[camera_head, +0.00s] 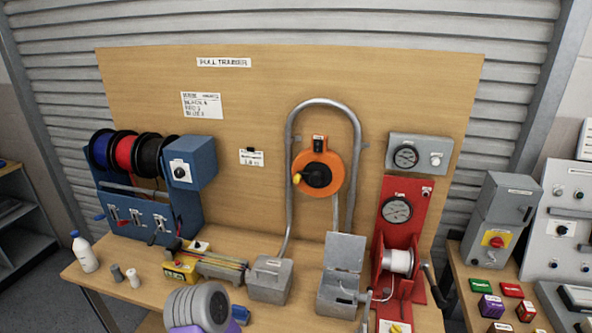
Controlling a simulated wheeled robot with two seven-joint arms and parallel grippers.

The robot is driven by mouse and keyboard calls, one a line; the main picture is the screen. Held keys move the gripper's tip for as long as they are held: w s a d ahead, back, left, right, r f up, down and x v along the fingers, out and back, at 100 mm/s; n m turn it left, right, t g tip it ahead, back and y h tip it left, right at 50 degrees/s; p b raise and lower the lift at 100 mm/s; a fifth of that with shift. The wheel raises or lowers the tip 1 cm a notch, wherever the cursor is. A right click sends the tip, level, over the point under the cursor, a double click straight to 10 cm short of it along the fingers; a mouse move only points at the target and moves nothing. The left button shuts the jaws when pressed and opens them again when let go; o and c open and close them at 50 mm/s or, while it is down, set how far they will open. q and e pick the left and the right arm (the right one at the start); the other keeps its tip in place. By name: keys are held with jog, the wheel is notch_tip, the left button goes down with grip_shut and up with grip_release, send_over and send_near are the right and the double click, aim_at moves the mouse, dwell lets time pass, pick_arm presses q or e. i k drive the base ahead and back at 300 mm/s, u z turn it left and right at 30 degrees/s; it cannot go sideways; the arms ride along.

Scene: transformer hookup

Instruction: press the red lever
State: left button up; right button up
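The blue wire dispenser (180,205) stands at the left of the bench, carrying a blue spool (100,150), a red spool (124,152) and a black spool (147,155). Its front panel has a row of small levers in pale slots. A small red-tipped lever (122,222) shows low on the left part of that panel. It is too small to tell whether it is up or down.
A white bottle (84,254) stands in front of the dispenser. A red winch stand (404,215) is at right.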

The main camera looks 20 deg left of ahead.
aim_at(125, 222)
jog(key=u, duration=0.9)
jog(key=k, duration=0.35)
jog(key=u, duration=0.65)
jog(key=i, duration=0.5)
